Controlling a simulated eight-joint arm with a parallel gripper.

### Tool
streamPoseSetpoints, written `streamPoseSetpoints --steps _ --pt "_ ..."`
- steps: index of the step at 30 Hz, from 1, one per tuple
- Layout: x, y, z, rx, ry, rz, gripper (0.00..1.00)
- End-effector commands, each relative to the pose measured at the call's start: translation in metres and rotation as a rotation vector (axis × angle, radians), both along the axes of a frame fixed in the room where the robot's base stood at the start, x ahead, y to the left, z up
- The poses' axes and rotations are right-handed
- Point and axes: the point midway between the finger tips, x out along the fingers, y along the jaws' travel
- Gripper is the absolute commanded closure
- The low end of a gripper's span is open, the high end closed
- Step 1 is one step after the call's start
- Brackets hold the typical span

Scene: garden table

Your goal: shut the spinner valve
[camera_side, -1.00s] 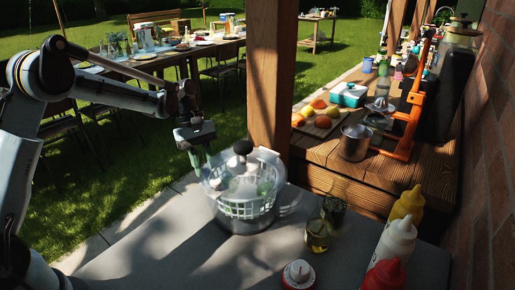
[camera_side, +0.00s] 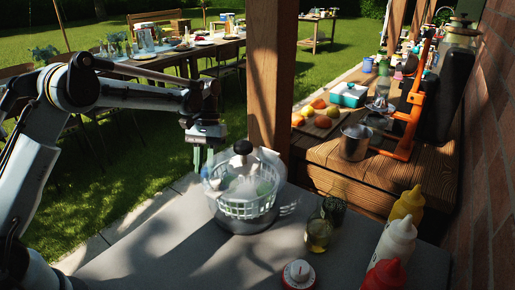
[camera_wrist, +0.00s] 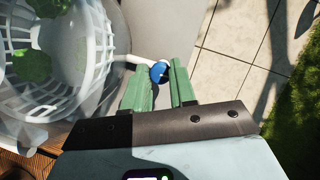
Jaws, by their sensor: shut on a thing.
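The salad spinner (camera_side: 243,210) stands on the grey counter. It has a clear bowl, a white slotted basket with green leaves, and a black knob on top. In the wrist view, the spinner (camera_wrist: 65,65) fills the left side. A blue round valve piece (camera_wrist: 159,72) on a pale stem sticks out from its side. My gripper (camera_wrist: 157,82) has its green fingers on either side of the blue piece and is shut on it.
Yellow (camera_side: 407,204), white (camera_side: 396,243) and red squeeze bottles stand at the right. A small glass jar (camera_side: 319,235) is right of the spinner. A wooden post (camera_side: 270,75) rises close behind it. The counter's front left is clear.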

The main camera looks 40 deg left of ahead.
Motion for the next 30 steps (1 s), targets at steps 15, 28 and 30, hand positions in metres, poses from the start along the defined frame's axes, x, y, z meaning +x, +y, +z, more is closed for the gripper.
streamPoseSetpoints --steps 15,28,30 --pt "0.0 -0.0008 -0.0001 -0.001 0.001 -0.059 1.0" --pt "0.0001 -0.0006 -0.0001 0.0 0.0 -0.057 0.5" --pt "0.0001 -0.0005 -0.0001 0.0 0.0 -0.057 0.5"
